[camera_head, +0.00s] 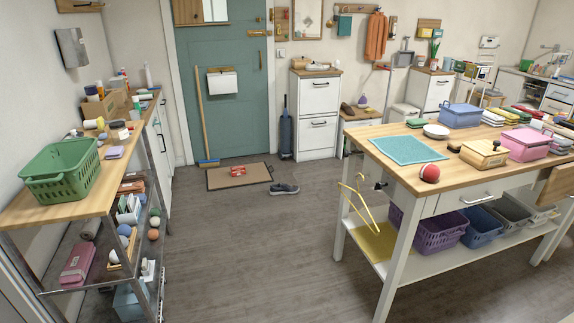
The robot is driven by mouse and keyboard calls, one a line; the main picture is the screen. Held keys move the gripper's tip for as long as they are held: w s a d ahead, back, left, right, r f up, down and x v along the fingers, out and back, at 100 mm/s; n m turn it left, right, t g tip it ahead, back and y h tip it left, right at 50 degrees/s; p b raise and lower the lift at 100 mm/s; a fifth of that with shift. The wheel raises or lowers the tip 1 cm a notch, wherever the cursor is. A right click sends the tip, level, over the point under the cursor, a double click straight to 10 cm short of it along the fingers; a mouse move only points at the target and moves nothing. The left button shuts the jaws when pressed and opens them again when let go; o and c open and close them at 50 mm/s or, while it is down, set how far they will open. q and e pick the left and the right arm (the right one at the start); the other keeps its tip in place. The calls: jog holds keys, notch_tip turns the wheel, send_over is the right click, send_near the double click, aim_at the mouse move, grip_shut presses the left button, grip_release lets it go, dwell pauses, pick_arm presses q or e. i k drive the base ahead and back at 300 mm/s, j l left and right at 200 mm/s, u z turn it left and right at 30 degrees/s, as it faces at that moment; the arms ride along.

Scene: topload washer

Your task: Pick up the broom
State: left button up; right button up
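A broom (202,118) leans upright against the teal door at the back, near the door's left side. It has a long light-wood handle and a blue head (208,163) that rests at the floor, beside the doormat's left back corner. Neither of my grippers shows in the head view, so nothing of mine is seen touching the broom.
A doormat (225,182) with a small red item lies before the door, with a dark shoe (284,189) nearby. A shelf table (42,214) stands left, a work table (385,169) right with a yellow hanger (361,199) at its side. The floor between is clear.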

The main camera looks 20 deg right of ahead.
aim_at(209, 163)
jog(key=i, duration=5.95)
